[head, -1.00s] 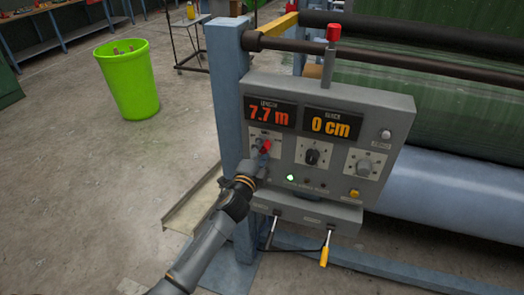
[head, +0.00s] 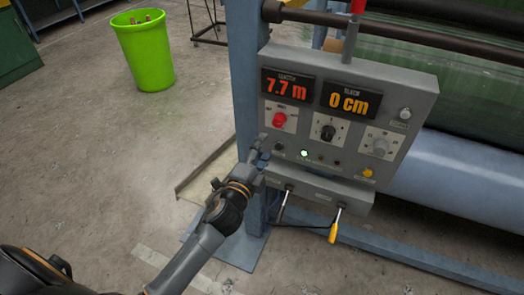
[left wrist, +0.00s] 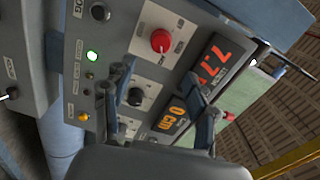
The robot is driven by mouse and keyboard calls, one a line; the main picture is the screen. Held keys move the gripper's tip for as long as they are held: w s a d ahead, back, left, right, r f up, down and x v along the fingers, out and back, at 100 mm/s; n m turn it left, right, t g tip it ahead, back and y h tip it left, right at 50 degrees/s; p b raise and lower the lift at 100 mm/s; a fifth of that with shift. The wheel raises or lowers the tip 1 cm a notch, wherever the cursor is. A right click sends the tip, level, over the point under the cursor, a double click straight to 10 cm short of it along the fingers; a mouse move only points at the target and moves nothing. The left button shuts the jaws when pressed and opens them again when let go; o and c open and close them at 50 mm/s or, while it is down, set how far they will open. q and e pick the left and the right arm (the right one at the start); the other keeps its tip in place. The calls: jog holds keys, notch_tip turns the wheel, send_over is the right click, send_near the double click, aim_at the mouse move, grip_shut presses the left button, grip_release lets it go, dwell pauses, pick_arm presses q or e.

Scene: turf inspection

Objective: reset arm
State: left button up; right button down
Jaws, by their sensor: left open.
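My left gripper (head: 257,150) is in front of the lower left edge of the grey control panel (head: 405,85), open and empty. It is apart from the red knob (head: 279,120), which sits under the display reading 7.7 m. In the left wrist view the gripper's two fingers (left wrist: 160,105) stand apart in front of the panel, with the red knob (left wrist: 161,41) clear of them. A black knob (head: 328,132) is right of the red one, under the 0 cm display. A green light (head: 304,153) is lit. My right gripper is not in view.
Two levers, one yellow-handled (head: 333,232), hang below the panel on a lower box. A blue post (head: 248,70) stands at the panel's left. A green bin (head: 146,55) stands on open floor to the left. A large roll (head: 460,190) lies behind the panel.

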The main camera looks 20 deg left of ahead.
pick_arm(q)
jog(key=shift+s, duration=0.2)
dwell(0.3)
jog(key=s+a+f+n+g+b, duration=0.1)
jog(key=s+f+n+g, duration=0.2)
jog(key=f, duration=0.9)
jog(key=s+f+n+g, duration=0.15)
jog(key=s+f, duration=0.35)
jog(key=f, duration=0.6)
jog(key=s+a+f+n+g+b, duration=0.15)
jog(key=s+f+g, duration=0.25)
jog(key=f, duration=0.8)
jog(key=s+f+n+g, duration=0.3)
jog(key=s+f+n, duration=0.1)
jog(key=s+f, duration=0.95)
jog(key=s+f+n+g, duration=0.2)
jog(key=s+f, duration=0.3)
jog(key=s, duration=0.6)
jog(key=s+a+f+n+g, duration=0.1)
jog(key=s+f+n+g, duration=0.1)
jog(key=s, duration=1)
notch_tip(320, 180, down, 3)
jog(key=shift+r+g+y+b, duration=0.1)
jog(key=shift+g+y+b, duration=0.25)
jog(key=shift+g, duration=0.4)
